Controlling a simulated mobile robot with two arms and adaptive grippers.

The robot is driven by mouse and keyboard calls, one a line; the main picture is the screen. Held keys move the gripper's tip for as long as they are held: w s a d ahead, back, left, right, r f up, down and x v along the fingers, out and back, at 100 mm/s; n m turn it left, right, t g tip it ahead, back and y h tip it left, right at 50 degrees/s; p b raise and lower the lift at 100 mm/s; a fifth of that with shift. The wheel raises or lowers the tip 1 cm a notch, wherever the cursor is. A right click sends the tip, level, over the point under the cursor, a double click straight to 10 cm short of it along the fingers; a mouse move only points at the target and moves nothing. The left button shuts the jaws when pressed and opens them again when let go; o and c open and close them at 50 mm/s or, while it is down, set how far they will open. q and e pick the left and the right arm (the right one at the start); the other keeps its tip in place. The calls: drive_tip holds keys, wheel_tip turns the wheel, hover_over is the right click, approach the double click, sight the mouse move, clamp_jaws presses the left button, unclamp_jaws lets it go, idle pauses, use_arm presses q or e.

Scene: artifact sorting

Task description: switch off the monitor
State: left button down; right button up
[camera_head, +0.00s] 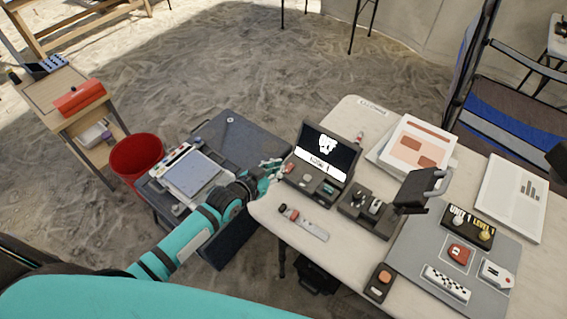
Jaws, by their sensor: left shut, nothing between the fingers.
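The monitor (325,151) is a dark box at the left end of the white table, with its screen tilted back. Its screen is lit, with a white emblem and a white text bar. Its base carries a red button (290,168) on the left and several small controls beside it. My left gripper (278,167) is shut and empty at the left edge of this base, close to the red button. I cannot tell whether it touches the button. My right gripper is out of view.
The white table (270,213) also holds a small switch strip (303,222), a dark device (367,209), papers (415,146) and a grey mat (413,252) with several items. Left of it are a dark case (240,140), a red bucket (136,157) and a wooden stand (52,90).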

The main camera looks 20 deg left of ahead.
use_arm(q)
drive_tip(key=s+a, duration=0.2)
drive_tip(key=s, duration=0.4)
drive_tip(key=shift+r+b, duration=0.25)
drive_tip(key=shift+b, duration=0.15)
drive_tip(key=shift+w+a, duration=0.1)
